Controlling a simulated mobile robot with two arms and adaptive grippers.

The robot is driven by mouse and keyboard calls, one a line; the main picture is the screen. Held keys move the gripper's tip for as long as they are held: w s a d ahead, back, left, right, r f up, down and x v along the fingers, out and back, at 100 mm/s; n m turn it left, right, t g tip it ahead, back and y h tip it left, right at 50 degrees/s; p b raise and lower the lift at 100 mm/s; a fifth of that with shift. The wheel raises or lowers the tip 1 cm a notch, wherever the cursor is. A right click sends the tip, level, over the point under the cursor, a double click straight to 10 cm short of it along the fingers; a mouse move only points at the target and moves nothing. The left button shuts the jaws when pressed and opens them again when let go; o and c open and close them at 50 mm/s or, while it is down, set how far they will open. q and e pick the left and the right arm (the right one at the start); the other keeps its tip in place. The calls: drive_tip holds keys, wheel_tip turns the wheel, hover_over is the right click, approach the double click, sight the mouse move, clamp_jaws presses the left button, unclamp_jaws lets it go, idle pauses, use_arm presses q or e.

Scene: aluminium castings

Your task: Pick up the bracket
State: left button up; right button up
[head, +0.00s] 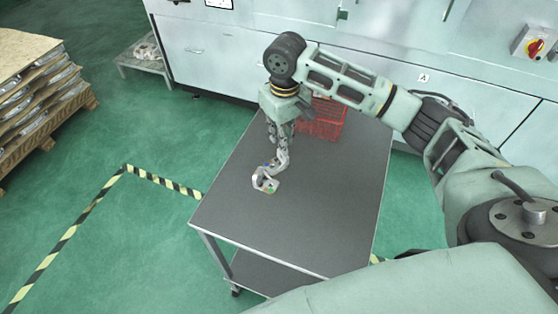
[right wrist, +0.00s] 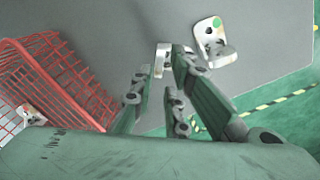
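A pale metal bracket (head: 266,181) with a small green mark lies on the dark table top, below and just in front of my right gripper (head: 276,143). The right gripper points down, with its fingers close over the bracket's far side. In the right wrist view the bracket (right wrist: 212,43) lies just beyond the right-hand finger. A pale piece (right wrist: 162,60) shows in the gap between the fingers; a finger hides whether it joins the bracket. The right gripper's fingers (right wrist: 162,72) stand apart. I cannot tell if they touch the piece. My left gripper is not in view.
A red wire basket (head: 326,118) stands behind the gripper on the table (head: 320,220); the wrist view shows a pale part (right wrist: 31,116) inside it. The table's front and right are clear. A pallet of stacked parts (head: 40,95) stands at the left, and machine cabinets behind.

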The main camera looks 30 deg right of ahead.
sight(280, 163)
wheel_tip(280, 163, down, 2)
drive_tip(key=shift+f+p, duration=0.25)
drive_tip(key=shift+p, duration=0.15)
wheel_tip(280, 163, down, 4)
drive_tip(key=shift+w+r+p, duration=0.15)
drive_tip(key=shift+p, duration=0.4)
drive_tip(key=shift+f, duration=0.6)
clamp_jaws()
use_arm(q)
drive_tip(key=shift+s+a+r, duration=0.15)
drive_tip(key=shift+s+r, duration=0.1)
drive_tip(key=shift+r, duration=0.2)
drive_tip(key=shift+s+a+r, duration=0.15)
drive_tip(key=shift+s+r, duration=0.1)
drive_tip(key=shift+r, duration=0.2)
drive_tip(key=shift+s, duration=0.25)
use_arm(e)
drive_tip(key=shift+r, duration=0.1)
